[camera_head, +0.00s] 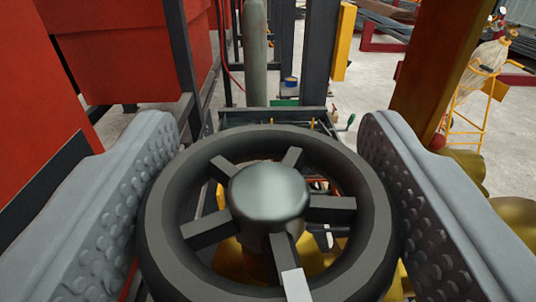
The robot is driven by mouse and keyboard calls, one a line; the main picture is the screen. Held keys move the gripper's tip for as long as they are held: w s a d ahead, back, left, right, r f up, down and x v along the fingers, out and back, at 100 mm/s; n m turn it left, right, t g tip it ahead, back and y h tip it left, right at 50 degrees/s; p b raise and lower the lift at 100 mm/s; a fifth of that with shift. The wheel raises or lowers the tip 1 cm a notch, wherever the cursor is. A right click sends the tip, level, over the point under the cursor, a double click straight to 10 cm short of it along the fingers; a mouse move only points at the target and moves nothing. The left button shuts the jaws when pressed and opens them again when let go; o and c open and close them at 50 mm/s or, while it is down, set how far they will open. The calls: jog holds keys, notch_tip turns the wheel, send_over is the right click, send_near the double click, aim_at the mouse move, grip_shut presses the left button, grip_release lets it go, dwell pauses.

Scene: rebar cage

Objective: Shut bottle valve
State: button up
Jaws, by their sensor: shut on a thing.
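The bottle valve shows as a dark round handwheel (166,215) with several spokes and a shiny grey hub (268,195), in the lower middle of the camera_head view. One spoke, at the bottom, has a light grey end. My gripper (268,200) has two grey studded fingers, one on each side of the wheel. It is shut on the wheel's rim from left and right. The valve's body below the wheel is mostly hidden; brassy yellow parts show between the spokes.
Red bins (130,50) stand at the left. A grey cylinder (255,55) stands behind the wheel among dark posts. A brown-yellow post (432,70) rises close on the right. A yellow trolley (478,90) with a wrapped bottle is beyond it. Grey floor lies open between them.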

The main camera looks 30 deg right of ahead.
jog(key=shift+m+g+h, duration=2.6)
jog(key=shift+h, duration=0.5)
jog(key=shift+d+m+g+h, duration=0.1)
jog(key=shift+m+g+h, duration=0.9)
jog(key=shift+g, duration=0.5)
jog(key=m+g+h, duration=0.1)
jog(key=m+g, duration=0.2)
jog(key=g, duration=0.1)
jog(key=m+g, duration=0.2)
jog(key=g, duration=0.2)
jog(key=m+g, duration=0.3)
jog(key=g, duration=0.1)
jog(key=shift+f+m+g, duration=0.1)
jog(key=shift+m+g, duration=0.2)
jog(key=shift+g, duration=0.1)
jog(key=shift+s+m+g+y, duration=0.1)
jog(key=shift+m+g+y, duration=0.55)
jog(key=shift+m+g, duration=0.5)
jog(key=shift+s+m+g+y, duration=0.1)
jog(key=shift+m+g+y, duration=0.6)
jog(key=shift+g, duration=0.85)
jog(key=shift+m+g+y, duration=0.35)
jog(key=shift+m+g, duration=0.1)
jog(key=shift+g, duration=0.05)
jog(key=o, duration=1)
jog(key=shift+c, duration=0.2)
jog(key=shift+s+n+t+h, duration=0.15)
jog(key=shift+n+t+h, duration=0.35)
jog(key=shift+t, duration=0.2)
